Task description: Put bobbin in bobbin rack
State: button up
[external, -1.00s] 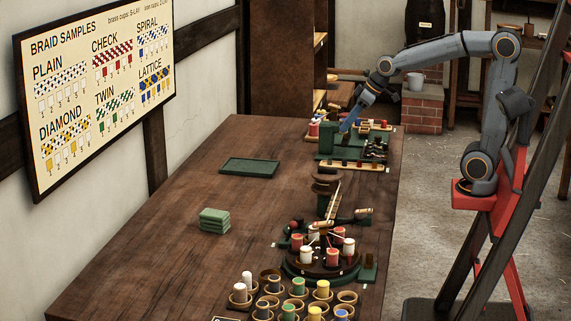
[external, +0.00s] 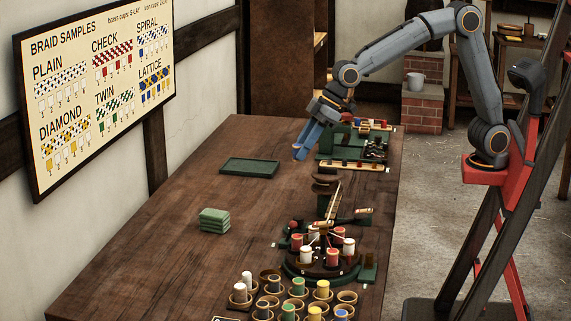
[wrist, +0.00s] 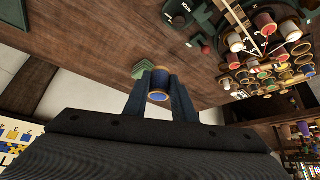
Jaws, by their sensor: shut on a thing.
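My gripper (external: 300,153) is above the far part of the table, with its fingers pointing down and left. In the wrist view my gripper (wrist: 159,97) is shut on a blue bobbin (wrist: 158,83) with tan ends. The bobbin is hard to make out in the external view. I cannot tell for certain which holder is the bobbin rack. A long pale wooden strip with dark spots (external: 351,166) lies near the table's right edge, and a tray with small bobbins (external: 376,125) is at the far end.
A round braiding stand (external: 320,270) with red and white bobbins is at the front right. Several cups with coloured bobbins (external: 298,289) stand nearer. A green tray (external: 249,167) and a green stack (external: 214,221) lie on the left. The table between them is clear.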

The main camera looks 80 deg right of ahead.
jog(key=s+a+f+n+y+p, duration=0.1)
jog(key=s+a+p, duration=0.15)
jog(key=a, duration=0.75)
jog(key=s+a+n+p, duration=0.2)
jog(key=s+a, duration=0.2)
jog(key=a, duration=0.7)
jog(key=n+g+y+p, duration=0.1)
jog(key=n+g+p, duration=0.1)
jog(key=n+p, duration=0.15)
send_over(343, 303)
jog(key=s+d, duration=0.2)
jog(key=d, duration=0.1)
notch_tip(343, 303, down, 3)
jog(key=shift+m, duration=0.45)
jog(key=shift+w+d+f+p, duration=0.1)
jog(key=shift+f+p, duration=0.35)
jog(key=shift+f, duration=2)
jog(key=shift+w+d+f+p, duration=0.1)
jog(key=shift+f+p, duration=0.35)
jog(key=shift+f, duration=2.05)
jog(key=shift+w+d+f+p, duration=0.1)
jog(key=shift+f+p, duration=0.35)
jog(key=shift+f, duration=2)
jog(key=shift+f+b, duration=0.35)
jog(key=shift+f, duration=0.25)
